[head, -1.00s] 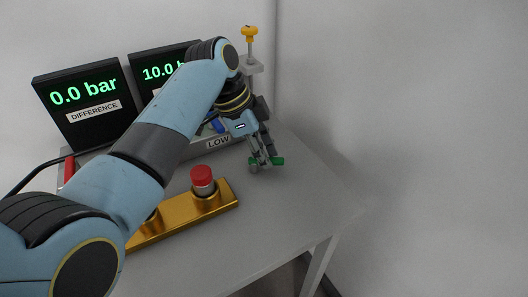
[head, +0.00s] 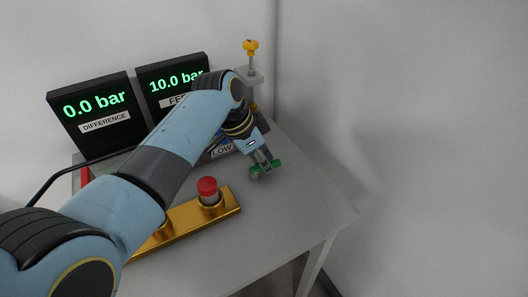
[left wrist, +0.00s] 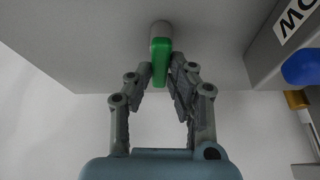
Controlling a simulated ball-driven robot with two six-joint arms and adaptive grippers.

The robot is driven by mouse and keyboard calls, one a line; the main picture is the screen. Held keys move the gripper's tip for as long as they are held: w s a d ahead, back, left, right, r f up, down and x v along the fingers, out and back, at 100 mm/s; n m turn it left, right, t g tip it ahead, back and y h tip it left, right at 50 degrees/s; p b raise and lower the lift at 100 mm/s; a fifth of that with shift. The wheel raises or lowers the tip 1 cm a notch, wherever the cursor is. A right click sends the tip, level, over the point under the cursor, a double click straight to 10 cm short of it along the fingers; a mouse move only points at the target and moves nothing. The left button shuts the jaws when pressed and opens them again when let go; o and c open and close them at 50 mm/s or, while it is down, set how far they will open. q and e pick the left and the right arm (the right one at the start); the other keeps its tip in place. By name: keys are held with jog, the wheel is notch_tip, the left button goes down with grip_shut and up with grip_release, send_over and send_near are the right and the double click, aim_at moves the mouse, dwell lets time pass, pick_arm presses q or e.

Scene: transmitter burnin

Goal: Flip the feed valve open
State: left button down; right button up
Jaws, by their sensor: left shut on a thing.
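A green valve lever (head: 278,164) shows on the grey table right of the LOW block. It also shows in the left wrist view (left wrist: 160,62), with a round grey end at its far end. My left gripper (head: 263,166) reaches down from above, its fingers shut on the green lever. In the left wrist view the finger pads (left wrist: 163,78) lie on both sides of its near part. Whether this lever is the feed valve cannot be read from a label. My right gripper is not in view.
Two black displays read 0.0 bar, DIFFERENCE (head: 97,108), and 10.0 bar (head: 173,83). A brass bar (head: 228,208) holds a red-capped cylinder (head: 208,190). A yellow knob (head: 251,46) stands on a post behind. A blue part (left wrist: 302,66) is beside the LOW block. The table's right side is clear.

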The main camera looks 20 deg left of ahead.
pick_arm(q)
jog(key=shift+w+a+n+p, duration=0.1)
jog(key=shift+n+p, duration=0.55)
jog(key=shift+n, duration=0.15)
jog(key=shift+t, duration=0.3)
jog(key=c, duration=1.2)
grip_release()
jog(key=shift+c, duration=0.2)
jog(key=v, duration=1.2)
